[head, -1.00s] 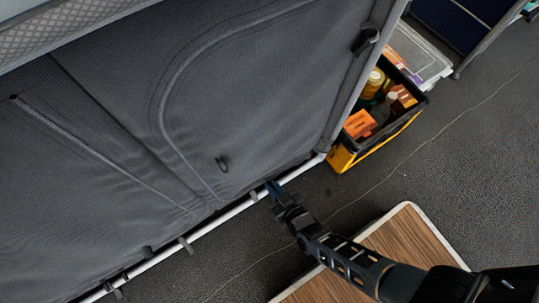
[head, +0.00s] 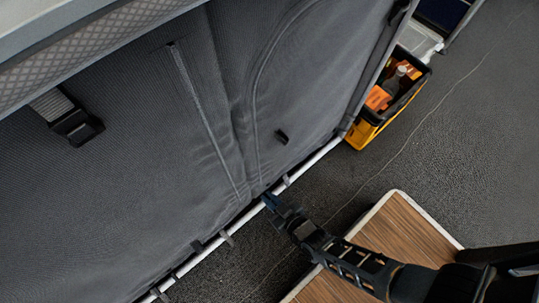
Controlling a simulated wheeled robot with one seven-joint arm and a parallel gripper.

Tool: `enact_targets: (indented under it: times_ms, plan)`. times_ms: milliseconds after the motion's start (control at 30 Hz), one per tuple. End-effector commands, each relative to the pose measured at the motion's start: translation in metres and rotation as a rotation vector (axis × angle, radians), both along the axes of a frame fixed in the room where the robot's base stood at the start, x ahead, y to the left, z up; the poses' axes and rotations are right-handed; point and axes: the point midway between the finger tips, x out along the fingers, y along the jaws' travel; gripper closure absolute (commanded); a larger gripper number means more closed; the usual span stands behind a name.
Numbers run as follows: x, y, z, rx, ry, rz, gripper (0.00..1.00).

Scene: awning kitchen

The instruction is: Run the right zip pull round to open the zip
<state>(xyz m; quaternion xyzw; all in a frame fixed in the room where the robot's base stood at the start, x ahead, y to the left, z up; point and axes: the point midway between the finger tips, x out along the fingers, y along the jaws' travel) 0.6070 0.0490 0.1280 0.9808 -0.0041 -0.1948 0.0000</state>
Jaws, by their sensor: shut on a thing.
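A dark grey fabric wall (head: 330,60) fills the upper left of the head view. A curved zip line (head: 256,110) arches across it, and its lower end runs down to the bottom edge. A straight zip line (head: 200,105) slants down to its left. My gripper (head: 268,199) is at the bottom edge of the fabric by the white rail, near the foot of the curved zip. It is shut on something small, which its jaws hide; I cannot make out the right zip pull.
A white rail (head: 320,153) with several dark straps runs along the fabric's foot. A yellow and black crate (head: 364,133) of goods stands at the upper right. A wooden-topped table (head: 405,228) lies under my arm. A black buckle (head: 78,126) hangs at left. Carpet at right is open.

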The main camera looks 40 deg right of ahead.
Motion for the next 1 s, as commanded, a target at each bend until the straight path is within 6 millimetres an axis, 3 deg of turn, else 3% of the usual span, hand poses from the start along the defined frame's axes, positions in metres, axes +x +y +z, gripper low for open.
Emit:
enact_targets:
  times_ms: [167, 200, 467, 767, 1000]
  plan:
    - [0.0, 0.007, -0.001, 0.003, 0.003, 0.017, 1.0]
    - [0.0, 0.007, -0.001, 0.003, 0.003, 0.018, 0.86]
    - [0.0, 0.006, -0.001, 0.003, 0.002, 0.014, 0.63]
    - [-0.005, 0.004, 0.002, 0.002, 0.002, 0.01, 0.63]
    - [-0.038, 0.005, 0.017, 0.003, 0.004, 0.011, 0.63]
